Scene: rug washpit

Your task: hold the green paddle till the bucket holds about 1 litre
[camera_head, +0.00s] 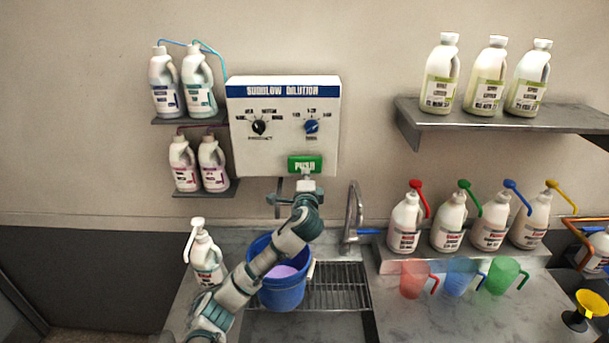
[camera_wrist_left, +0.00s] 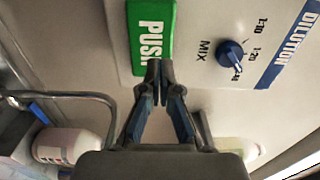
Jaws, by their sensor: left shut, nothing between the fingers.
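The green paddle (camera_head: 305,162), marked PUSH, is on the lower front of the white dilution box (camera_head: 270,110). It also shows in the left wrist view (camera_wrist_left: 150,28). My left gripper (camera_head: 306,180) is shut and empty, its fingertips (camera_wrist_left: 161,68) at the paddle's lower edge. I cannot tell whether they press on it. The blue bucket (camera_head: 282,293) stands in the sink area below the box, partly behind my left arm. Pinkish-purple liquid (camera_head: 284,272) shows inside it; the level in litres cannot be read. My right gripper is not in view.
A metal tap (camera_head: 354,212) stands right of the bucket beside a drain grate (camera_head: 340,285). Bottles with coloured pumps (camera_head: 406,222) and clear coloured jugs (camera_head: 418,280) stand to the right. A white pump bottle (camera_head: 206,258) stands left of my arm. Shelves hold more bottles (camera_head: 440,75).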

